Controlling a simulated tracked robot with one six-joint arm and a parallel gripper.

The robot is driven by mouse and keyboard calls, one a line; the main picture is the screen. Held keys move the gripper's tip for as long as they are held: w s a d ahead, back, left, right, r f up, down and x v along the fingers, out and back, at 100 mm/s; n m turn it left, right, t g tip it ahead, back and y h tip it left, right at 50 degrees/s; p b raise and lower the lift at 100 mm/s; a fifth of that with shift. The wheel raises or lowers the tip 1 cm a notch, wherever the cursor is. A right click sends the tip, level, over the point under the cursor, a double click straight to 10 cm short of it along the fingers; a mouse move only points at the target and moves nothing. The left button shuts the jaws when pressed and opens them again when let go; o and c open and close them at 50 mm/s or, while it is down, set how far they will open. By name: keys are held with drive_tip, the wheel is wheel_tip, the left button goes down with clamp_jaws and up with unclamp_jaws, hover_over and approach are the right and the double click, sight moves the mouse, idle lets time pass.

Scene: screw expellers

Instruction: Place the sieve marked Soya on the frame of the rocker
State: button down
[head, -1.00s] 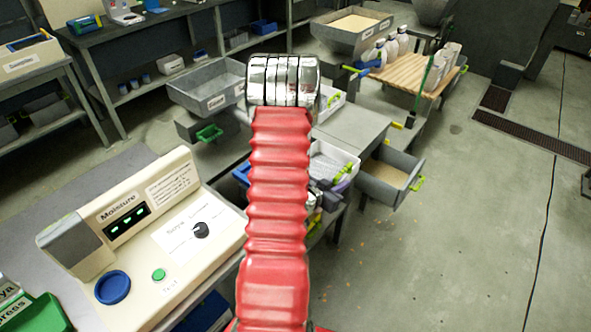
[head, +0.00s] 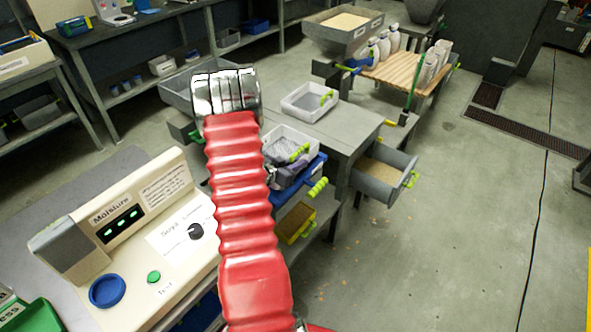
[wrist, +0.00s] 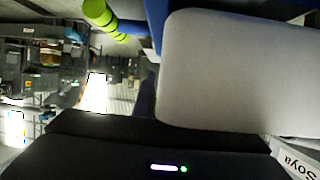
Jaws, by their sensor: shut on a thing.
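The sieve marked Soya is a white mesh tray (head: 284,138) with a lime-green handle, in the head view just right of my red arm. My gripper (head: 290,170), partly hidden by the arm, is shut at its handle side and holds it. The Soya label shows on a white edge in the wrist view (wrist: 298,160), at the lower right. A blue frame (head: 299,186) with a lime-green lever, seemingly the rocker, shows just below and right of my gripper. I cannot tell whether the sieve touches it. Blue and lime-green parts also show at the top of the wrist view.
Another white sieve (head: 305,101) with a green handle lies on the grey table (head: 345,125). A yellow bin (head: 297,224) sits below. The Moisture meter (head: 135,235) stands at left. Floor at right is open.

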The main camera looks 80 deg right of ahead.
drive_tip(key=shift+w+d, duration=0.1)
drive_tip(key=shift+w, duration=0.15)
drive_tip(key=shift+w+d+f, duration=0.1)
drive_tip(key=shift+w+f, duration=0.1)
drive_tip(key=shift+f, duration=0.7)
drive_tip(key=shift+w+d+f, duration=0.1)
drive_tip(key=shift+w+f, duration=0.05)
drive_tip(key=shift+f, duration=0.7)
drive_tip(key=c, duration=1.8)
unclamp_jaws()
drive_tip(key=shift+o, duration=0.2)
drive_tip(key=shift+a, duration=0.15)
drive_tip(key=shift+v, duration=3.65)
